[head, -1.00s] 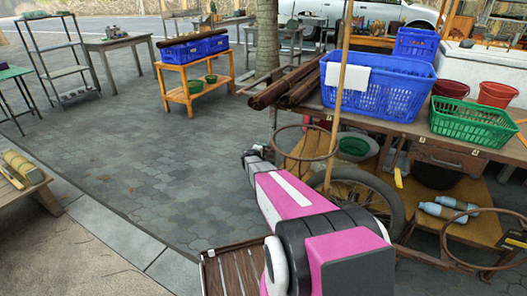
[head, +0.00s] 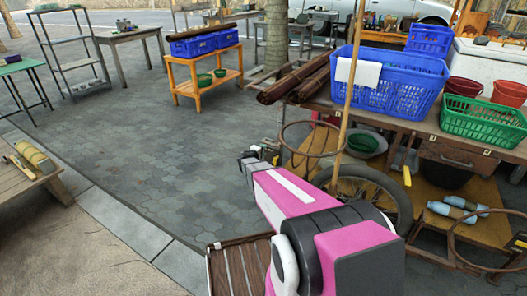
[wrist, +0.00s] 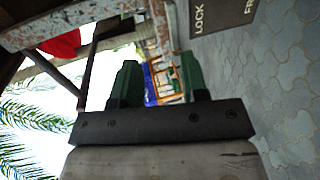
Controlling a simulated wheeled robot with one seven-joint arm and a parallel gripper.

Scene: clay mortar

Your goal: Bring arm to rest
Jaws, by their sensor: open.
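My pink and black arm (head: 305,215) reaches forward from the bottom of the head view, bent low beside the cart. My gripper (wrist: 158,85) shows in the wrist view as two green fingers set well apart on a dark bar. It is open, with nothing held between the fingers. Only far background shows in the gap. In the head view the arm's dark far end stands over the paving, and the fingers cannot be made out there.
A wooden cart with a blue basket (head: 395,88), a green basket (head: 483,122) and a bicycle wheel (head: 375,195) stands close on the right. A rusty ring (head: 284,140) hangs near my arm's end. A low wooden bench (head: 45,178) is at left. Open paving (head: 150,140) lies between.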

